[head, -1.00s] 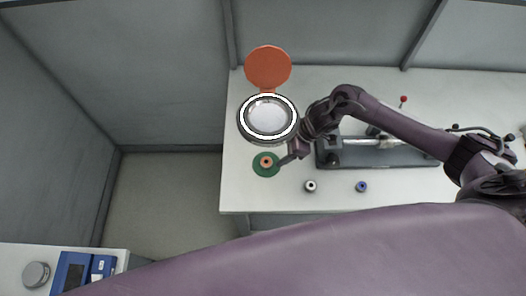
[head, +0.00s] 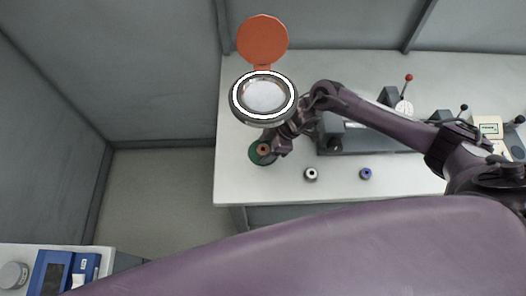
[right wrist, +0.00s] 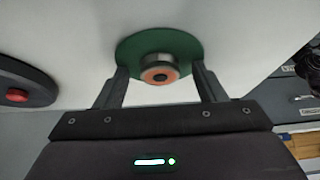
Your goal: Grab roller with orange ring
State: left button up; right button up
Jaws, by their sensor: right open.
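The roller with the orange ring (head: 264,149) stands on a round green pad (head: 255,155) near the left edge of the white table. In the right wrist view the roller (right wrist: 160,72) shows its orange end face with a dark centre hole and a grey metal body, on the green pad (right wrist: 130,50). My right gripper (right wrist: 160,75) is open, with one finger on each side of the roller and a visible gap on both sides. In the head view my right gripper (head: 272,148) is beside the roller and partly covers the pad. My left gripper is not in view.
A round ring-lit magnifier (head: 291,112) with an orange lid (head: 262,40) stands just behind the roller, close to my right wrist. A white-ringed roller (head: 311,174) and a blue-ringed roller (head: 365,174) stand to the right. A grey fixture (head: 375,140) lies behind my forearm.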

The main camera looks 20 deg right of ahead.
jog(key=shift+c, duration=0.3)
jog(key=shift+r, duration=0.1)
jog(key=c, duration=1.2)
jog(key=shift+r, duration=0.1)
